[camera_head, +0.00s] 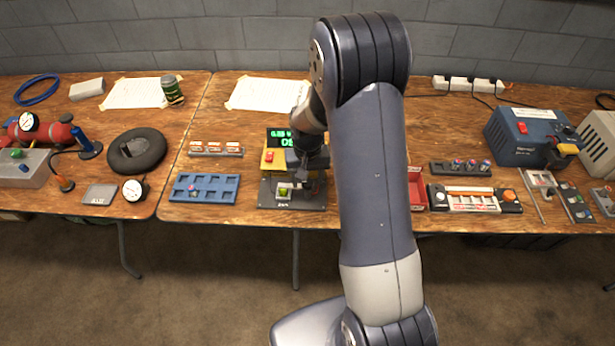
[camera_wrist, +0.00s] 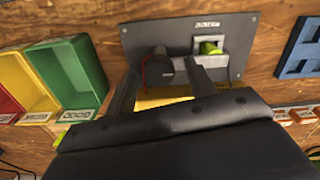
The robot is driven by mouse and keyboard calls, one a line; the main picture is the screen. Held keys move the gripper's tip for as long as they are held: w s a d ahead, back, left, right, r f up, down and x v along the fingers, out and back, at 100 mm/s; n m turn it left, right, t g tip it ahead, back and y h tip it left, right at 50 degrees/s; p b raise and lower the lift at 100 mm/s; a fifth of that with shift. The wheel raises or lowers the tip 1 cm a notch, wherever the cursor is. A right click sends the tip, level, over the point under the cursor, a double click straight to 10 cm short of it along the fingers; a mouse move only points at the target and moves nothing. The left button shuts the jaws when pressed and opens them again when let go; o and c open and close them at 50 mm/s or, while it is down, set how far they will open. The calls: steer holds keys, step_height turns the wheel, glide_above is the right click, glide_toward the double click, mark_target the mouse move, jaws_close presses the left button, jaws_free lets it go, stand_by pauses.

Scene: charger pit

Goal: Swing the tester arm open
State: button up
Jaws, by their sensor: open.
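The tester stands on the middle table. It has a yellow body (camera_head: 270,160), a lit green display (camera_head: 279,138) and a dark grey base plate (camera_head: 265,195). On the plate a pale holder carries a green item (camera_head: 284,191), which also shows in the wrist view (camera_wrist: 209,47). A dark rounded part with a red wire (camera_wrist: 157,65), possibly the tester arm, stands beside the holder. My gripper (camera_wrist: 163,80) is open above the tester, with the dark part seen between its fingers. I cannot tell whether they touch. My gripper hides part of the tester.
A blue tray (camera_head: 205,176) lies left of the tester. A red bin (camera_head: 416,190) stands to its right; the wrist view shows yellow (camera_wrist: 30,75) and green (camera_wrist: 72,70) bins too. A blue machine (camera_head: 515,135) stands far right. My arm hides the table right of the tester.

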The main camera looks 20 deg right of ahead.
jaws_close()
stand_by(0.3)
stand_by(0.4)
steer(key=m+b, duration=0.1)
steer(key=m, duration=0.3)
steer(key=shift+f+b, duration=0.1)
steer(key=shift+b, duration=0.3)
steer(key=m+b, duration=0.1)
steer(key=m, duration=0.4)
steer(key=m+b, duration=0.1)
steer(key=m, duration=0.3)
steer(key=shift+m, duration=0.4)
steer(key=shift+m+b, duration=0.5)
steer(key=shift+m, duration=1.5)
